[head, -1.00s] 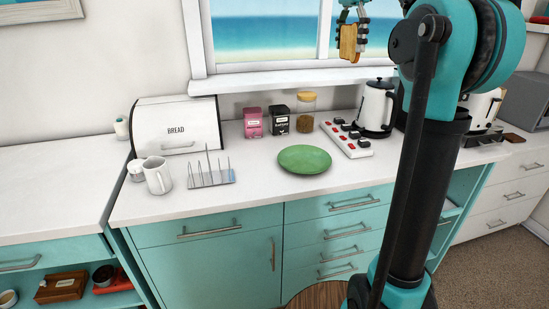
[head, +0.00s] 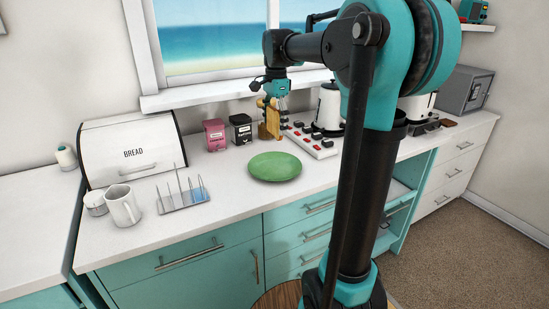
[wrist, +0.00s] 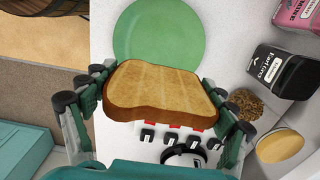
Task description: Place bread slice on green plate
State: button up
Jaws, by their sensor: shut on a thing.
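My gripper (head: 273,106) is shut on a browned bread slice (wrist: 160,90); in the wrist view its fingers press on the slice's left and right edges. In the head view the bread slice (head: 273,121) hangs upright above the back of the counter, behind the plate. The green plate (head: 274,166) lies flat and bare on the white counter. In the wrist view the green plate (wrist: 158,35) shows beyond the slice, which hides its near part. The slice looks apart from the plate.
A red-switched power strip (head: 312,141) and kettle (head: 329,105) stand right of the plate. Pink (head: 215,135) and black (head: 241,129) tins stand behind it. A toast rack (head: 183,194), mug (head: 124,206) and bread box (head: 130,147) are left. The counter in front of the plate is clear.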

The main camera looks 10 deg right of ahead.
notch_tip(320, 180, down, 12)
jog(key=shift+f, duration=0.2)
dwell(0.4)
jog(key=o, duration=0.8)
jog(key=shift+f, duration=0.1)
jog(key=r, duration=1.2)
jog(key=shift+d+r, duration=0.15)
jog(key=shift+d, duration=0.05)
